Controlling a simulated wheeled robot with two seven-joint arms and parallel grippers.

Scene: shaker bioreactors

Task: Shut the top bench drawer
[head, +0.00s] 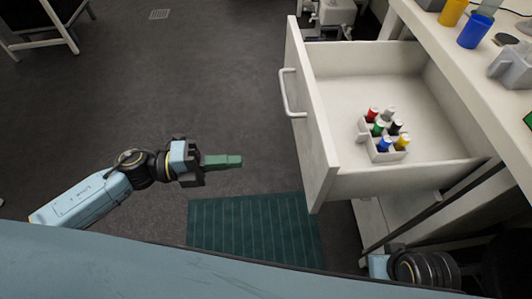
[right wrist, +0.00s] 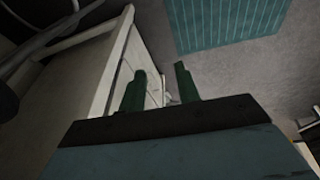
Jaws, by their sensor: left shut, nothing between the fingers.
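The top bench drawer (head: 395,85) is pulled far out from the bench in the head view. Its white front panel (head: 312,115) faces left and carries a bar handle (head: 288,92). Inside it stands a small white rack (head: 385,152) with several colored-cap bottles. My left gripper (head: 238,160) is shut and empty, in the air to the left of the drawer front and apart from it. My right gripper is outside the head view, though part of my right arm shows at the bottom right. In the right wrist view my right gripper (right wrist: 158,85) has its two green fingers apart, with no object visible between them.
The bench top (head: 470,70) holds a yellow cup (head: 452,12), a blue cup (head: 475,30) and a grey holder (head: 512,68). A green mat (head: 255,228) lies on the floor below. The dark floor left of the drawer is clear. A white-framed stool (head: 45,35) stands at the far left.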

